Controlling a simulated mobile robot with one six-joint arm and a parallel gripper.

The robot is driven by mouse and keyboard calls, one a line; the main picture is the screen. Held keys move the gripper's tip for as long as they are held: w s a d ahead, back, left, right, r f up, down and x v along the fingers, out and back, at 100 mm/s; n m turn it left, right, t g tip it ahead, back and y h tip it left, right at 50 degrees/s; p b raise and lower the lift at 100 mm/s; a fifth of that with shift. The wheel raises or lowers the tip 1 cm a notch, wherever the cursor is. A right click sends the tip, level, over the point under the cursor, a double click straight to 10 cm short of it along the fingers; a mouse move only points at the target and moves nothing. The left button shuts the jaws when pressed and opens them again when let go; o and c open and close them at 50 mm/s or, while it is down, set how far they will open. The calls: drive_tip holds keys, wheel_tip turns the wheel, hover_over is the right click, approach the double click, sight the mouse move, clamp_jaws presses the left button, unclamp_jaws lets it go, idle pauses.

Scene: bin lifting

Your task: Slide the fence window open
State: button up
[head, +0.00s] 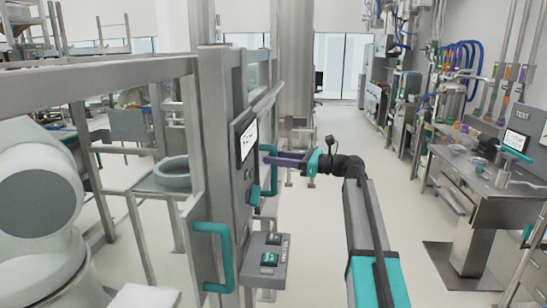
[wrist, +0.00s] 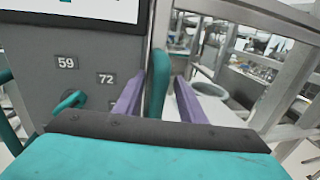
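My gripper (head: 268,154) has purple fingers and reaches to the far side of the grey control panel in the head view. In the wrist view its two fingers (wrist: 171,72) are apart, with a vertical teal handle (wrist: 158,85) showing between them. Gaps show at the handle's sides lower down; I cannot tell whether either fingertip touches it. In the head view a teal handle (head: 273,178) shows just below the fingers, beside the metal fence frame. The window pane itself is hard to make out.
The grey control panel (head: 241,185) with a screen stands close left of my gripper. Another teal handle (head: 226,256) and a button box (head: 268,262) stick out nearer to me. A steel bench (head: 480,185) stands at the right. The floor aisle between is clear.

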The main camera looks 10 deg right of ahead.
drive_tip(key=shift+w+a, duration=0.15)
drive_tip(key=shift+a, duration=0.1)
drive_tip(key=shift+c, duration=0.3)
clamp_jaws()
drive_tip(key=shift+w, duration=0.15)
